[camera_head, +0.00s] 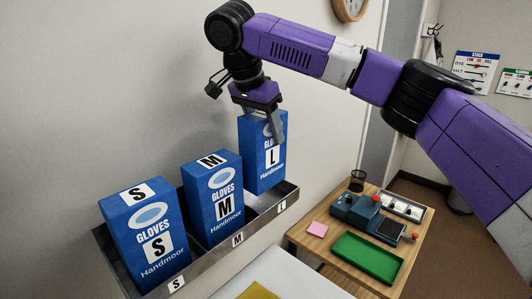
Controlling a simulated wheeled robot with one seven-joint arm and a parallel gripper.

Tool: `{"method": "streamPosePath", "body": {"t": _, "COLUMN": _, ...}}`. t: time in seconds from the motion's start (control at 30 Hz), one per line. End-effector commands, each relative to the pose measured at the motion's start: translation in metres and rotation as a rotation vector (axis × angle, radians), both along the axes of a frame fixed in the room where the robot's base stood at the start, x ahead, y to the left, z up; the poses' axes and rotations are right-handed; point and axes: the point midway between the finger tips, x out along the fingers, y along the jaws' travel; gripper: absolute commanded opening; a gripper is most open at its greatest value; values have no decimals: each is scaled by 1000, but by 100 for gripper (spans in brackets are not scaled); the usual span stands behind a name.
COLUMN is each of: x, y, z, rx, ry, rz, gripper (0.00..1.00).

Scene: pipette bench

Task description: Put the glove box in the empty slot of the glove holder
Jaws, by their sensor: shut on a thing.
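My gripper (265,113) is shut on the top of the blue glove box marked L (266,165). It holds the box upright at the right end of the grey glove holder (262,222). The L box's lower edge is around the holder's back edge, over the slot labelled L; I cannot tell whether it touches the holder. The blue S box (146,240) stands in the left slot and the blue M box (213,205) in the middle slot. The floor of the L slot shows in front of the L box.
A wooden table (307,233) at the right holds a green tray (366,257), a blue device (357,212), a pink pad (317,229) and a dark mesh cup (357,180). A white surface with a yellow item (262,291) is at the bottom. The wall is close behind the holder.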

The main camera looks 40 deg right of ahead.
Motion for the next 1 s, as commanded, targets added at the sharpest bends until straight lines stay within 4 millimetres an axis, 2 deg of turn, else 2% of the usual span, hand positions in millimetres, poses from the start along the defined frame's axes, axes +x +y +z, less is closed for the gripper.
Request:
{"method": "streamPosePath", "body": {"t": 0.1, "x": 0, "y": 0, "z": -16, "rx": 1, "ry": 0, "rz": 0, "gripper": 0}}
{"method": "streamPosePath", "body": {"t": 0.33, "x": 0, "y": 0, "z": -30, "rx": 1, "ry": 0, "rz": 0, "gripper": 0}}
{"method": "streamPosePath", "body": {"t": 0.53, "x": 0, "y": 0, "z": -60, "rx": 0, "ry": 0, "rz": -1, "gripper": 0}}
{"method": "streamPosePath", "body": {"t": 0.87, "x": 0, "y": 0, "z": -61, "rx": 0, "ry": -1, "rz": -1, "gripper": 0}}
{"method": "streamPosePath", "body": {"t": 0.9, "x": 0, "y": 0, "z": -62, "rx": 0, "ry": 0, "rz": -1, "gripper": 56}}
{"method": "streamPosePath", "body": {"t": 1.0, "x": 0, "y": 0, "z": -61, "rx": -1, "ry": 0, "rz": -1, "gripper": 76}}
